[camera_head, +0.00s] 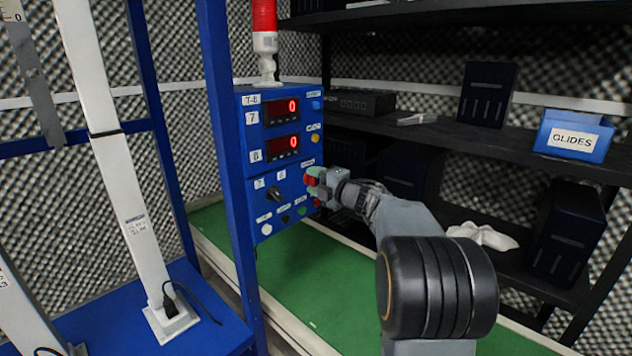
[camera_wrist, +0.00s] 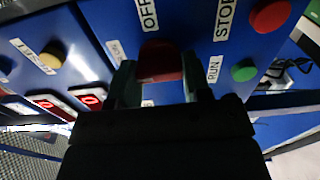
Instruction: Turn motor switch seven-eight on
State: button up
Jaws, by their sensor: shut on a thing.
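The blue control panel (camera_head: 250,212) stands left of centre and carries a "7-8" label at its top. The red motor switch (camera_head: 310,181) is on its front, low on the right. In the wrist view the red switch (camera_wrist: 160,60) sits between my two fingers, beside an "OFF" label (camera_wrist: 148,14). My gripper (camera_head: 314,182) is shut on this switch, one finger on each side. The fingers and gripper body hide part of the switch and the label below it. Its exact turn angle is hard to tell.
Two displays (camera_head: 281,111) on the panel read 0. A black selector knob (camera_head: 273,193) and several buttons, including a red one (camera_wrist: 270,16) labelled STOP and a green one (camera_wrist: 244,70) labelled RUN, are close by. Dark shelves (camera_head: 470,140) stand behind and right.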

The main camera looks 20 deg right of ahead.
jog(key=o, duration=0.9)
jog(key=p+v, duration=0.2)
jog(key=v, duration=1.2)
jog(key=shift+w+p, duration=0.1)
jog(key=shift+p, duration=0.25)
